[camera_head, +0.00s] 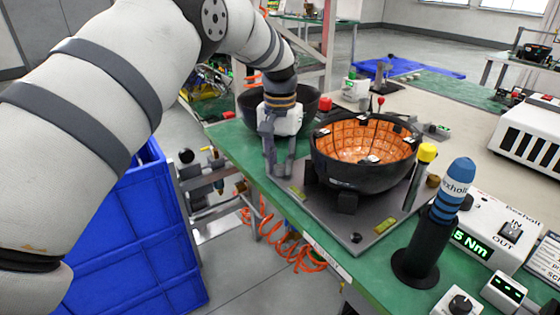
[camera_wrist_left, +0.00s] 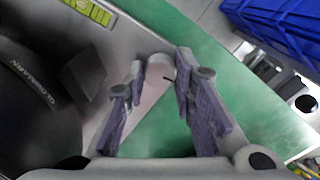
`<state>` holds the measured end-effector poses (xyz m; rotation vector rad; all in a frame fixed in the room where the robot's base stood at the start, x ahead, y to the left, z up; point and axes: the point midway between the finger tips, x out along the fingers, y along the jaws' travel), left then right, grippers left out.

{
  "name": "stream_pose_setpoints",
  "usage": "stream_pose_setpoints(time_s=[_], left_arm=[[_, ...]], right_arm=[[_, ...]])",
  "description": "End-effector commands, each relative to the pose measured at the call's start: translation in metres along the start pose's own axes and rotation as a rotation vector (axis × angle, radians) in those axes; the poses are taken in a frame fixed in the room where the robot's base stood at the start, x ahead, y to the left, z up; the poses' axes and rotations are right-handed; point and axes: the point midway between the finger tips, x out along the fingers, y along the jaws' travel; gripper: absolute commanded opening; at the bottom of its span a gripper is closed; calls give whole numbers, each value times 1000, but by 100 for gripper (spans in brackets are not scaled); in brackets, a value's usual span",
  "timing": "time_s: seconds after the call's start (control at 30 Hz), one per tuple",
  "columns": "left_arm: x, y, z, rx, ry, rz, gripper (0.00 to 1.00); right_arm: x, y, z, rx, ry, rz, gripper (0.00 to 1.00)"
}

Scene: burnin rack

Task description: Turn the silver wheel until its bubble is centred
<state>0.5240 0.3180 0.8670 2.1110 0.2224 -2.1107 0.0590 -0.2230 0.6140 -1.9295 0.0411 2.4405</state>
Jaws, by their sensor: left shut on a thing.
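My left gripper (camera_head: 281,168) is at the left corner of the grey base plate (camera_head: 345,238), beside the dark bowl-shaped fixture. The fingers mostly hide the wheel in the head view. A yellow-green bubble vial (camera_head: 298,192) lies on the plate near the gripper and also shows in the left wrist view (camera_wrist_left: 88,10); where its bubble sits is too small to tell. A second vial (camera_head: 385,226) lies at the plate's front. My right gripper is out of view.
The black bowl (camera_head: 345,170) with orange lining stands on the plate, close right of my gripper. A blue-handled tool (camera_head: 452,190) stands in a holder by the torque box (camera_head: 490,232). Blue crates (camera_head: 150,240) stand left of the green bench edge.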

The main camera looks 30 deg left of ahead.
Motion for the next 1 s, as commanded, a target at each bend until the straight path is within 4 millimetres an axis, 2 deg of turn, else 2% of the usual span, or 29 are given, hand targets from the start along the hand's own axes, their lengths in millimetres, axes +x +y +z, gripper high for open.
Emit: stream_pose_setpoints(time_s=[0.2,0.5,1.0], left_arm=[[0,0,0,-181,2,-1,0],[0,0,0,-363,1,-1,0],[0,-1,0,-458,1,-1,0]], right_arm=[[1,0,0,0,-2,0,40],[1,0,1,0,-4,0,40],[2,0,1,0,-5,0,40]])
